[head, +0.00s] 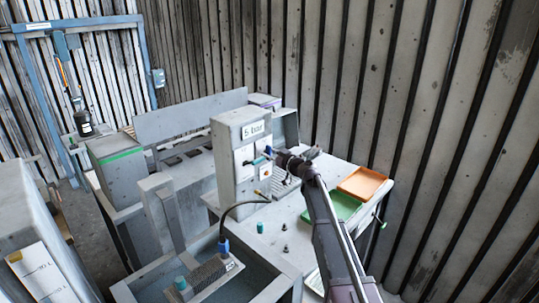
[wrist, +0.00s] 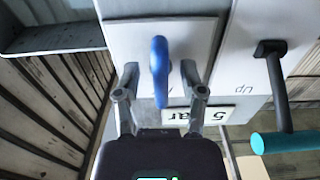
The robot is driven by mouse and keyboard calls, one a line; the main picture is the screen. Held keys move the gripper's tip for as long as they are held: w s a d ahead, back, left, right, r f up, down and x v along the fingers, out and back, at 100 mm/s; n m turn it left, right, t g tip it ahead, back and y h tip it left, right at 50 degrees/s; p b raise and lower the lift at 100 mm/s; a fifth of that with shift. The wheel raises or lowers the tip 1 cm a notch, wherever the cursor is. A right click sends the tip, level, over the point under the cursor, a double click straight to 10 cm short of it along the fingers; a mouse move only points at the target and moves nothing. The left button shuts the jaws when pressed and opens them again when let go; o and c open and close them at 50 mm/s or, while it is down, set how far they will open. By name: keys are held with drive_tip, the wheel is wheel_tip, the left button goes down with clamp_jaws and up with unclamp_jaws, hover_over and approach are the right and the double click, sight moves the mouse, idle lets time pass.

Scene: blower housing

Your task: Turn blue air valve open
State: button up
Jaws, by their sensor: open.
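The blue air valve (wrist: 160,62) is a rounded lever on a white plate. In the wrist view its handle runs up and down the picture. My gripper (wrist: 159,78) is open, with one finger on each side of the handle. Gaps show between the handle and both fingers, so it is not clamped. In the head view my gripper (head: 277,155) is at the front of the grey cabinet (head: 228,175), below the "5 bar" label (head: 253,129). The valve is mostly hidden by my gripper there.
A black lever with a teal grip (wrist: 285,142) sticks out beside the valve plate, near an "Up" marking. An orange tray (head: 362,184) and a green tray (head: 343,207) lie on the bench at right. Small parts stand on the bench before the cabinet.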

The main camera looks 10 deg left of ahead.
drive_tip(key=v, duration=1.2)
drive_tip(key=shift+s, duration=0.1)
drive_tip(key=s+d+f+m+g+h, duration=0.2)
drive_tip(key=s+f+g+h, duration=0.15)
drive_tip(key=s+f, duration=0.4)
drive_tip(key=s+d+f+m+g+h, duration=0.1)
drive_tip(key=s+d+f+g+h, duration=0.3)
drive_tip(key=s, duration=0.6)
drive_tip(key=s+d+f+m+g+h, duration=0.1)
drive_tip(key=s+d+f+m+h, duration=0.2)
drive_tip(key=s+d, duration=0.3)
drive_tip(key=s+d+f+m+g+h, duration=0.2)
drive_tip(key=s+d, duration=0.4)
drive_tip(key=s, duration=0.4)
wheel_tip(320, 180, down, 2)
drive_tip(key=m+h, duration=0.1)
drive_tip(key=m, duration=0.1)
drive_tip(key=shift+s+d+m+h, duration=0.2)
drive_tip(key=shift+s+m+h, duration=0.1)
drive_tip(key=shift+s+h, duration=0.1)
